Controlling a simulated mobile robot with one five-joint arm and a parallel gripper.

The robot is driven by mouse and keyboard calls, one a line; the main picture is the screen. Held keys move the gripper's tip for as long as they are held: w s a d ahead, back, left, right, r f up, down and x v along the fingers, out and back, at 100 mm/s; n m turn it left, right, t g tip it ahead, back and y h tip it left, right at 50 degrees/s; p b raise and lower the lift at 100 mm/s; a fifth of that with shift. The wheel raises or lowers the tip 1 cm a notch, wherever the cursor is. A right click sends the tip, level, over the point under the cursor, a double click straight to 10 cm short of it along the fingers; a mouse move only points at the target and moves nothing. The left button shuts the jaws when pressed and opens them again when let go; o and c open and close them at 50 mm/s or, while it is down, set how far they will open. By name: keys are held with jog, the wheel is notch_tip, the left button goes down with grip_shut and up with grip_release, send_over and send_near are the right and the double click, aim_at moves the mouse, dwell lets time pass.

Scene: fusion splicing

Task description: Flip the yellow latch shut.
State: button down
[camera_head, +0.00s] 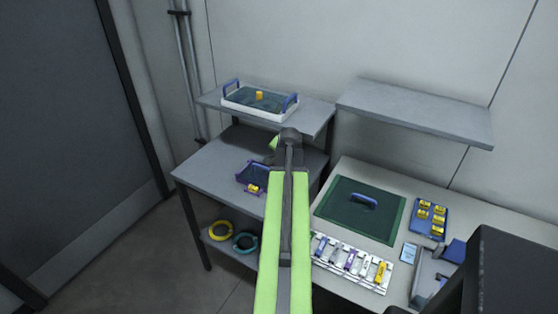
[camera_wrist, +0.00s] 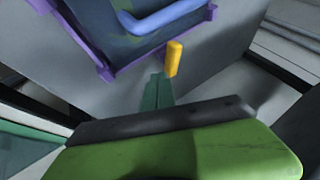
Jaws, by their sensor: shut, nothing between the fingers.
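The yellow latch (camera_wrist: 174,58) stands up at the edge of a purple-edged tray (camera_wrist: 107,73) with a blue handle (camera_wrist: 165,18) in the wrist view. In the head view the yellow latch (camera_head: 254,189) shows small at the front of this tray (camera_head: 243,180) on the left bench. My gripper (camera_wrist: 158,85) is shut and empty, its teal fingertips just below and left of the latch. I cannot tell whether they touch it. In the head view my arm hides the gripper's fingertips.
A white tray with blue handles (camera_head: 259,108) sits on the upper shelf. On the right bench are a green mat (camera_head: 335,207), a rack of coloured pieces (camera_head: 350,262) and a blue tray of yellow pieces (camera_head: 429,218). Yellow (camera_head: 220,231) and teal (camera_head: 245,243) coils lie on the lower shelf.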

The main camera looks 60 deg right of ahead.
jog(key=shift+w, duration=0.1)
jog(key=shift+w+a, duration=0.15)
jog(key=shift+w, duration=0.55)
jog(key=shift+r, duration=0.1)
jog(key=shift+s+a+r+p, duration=0.15)
jog(key=shift+r+p, duration=0.15)
jog(key=shift+p, duration=0.1)
jog(key=s+d+p+v, duration=0.1)
jog(key=p+v, duration=0.6)
jog(key=v, duration=0.2)
jog(key=shift+a, duration=0.1)
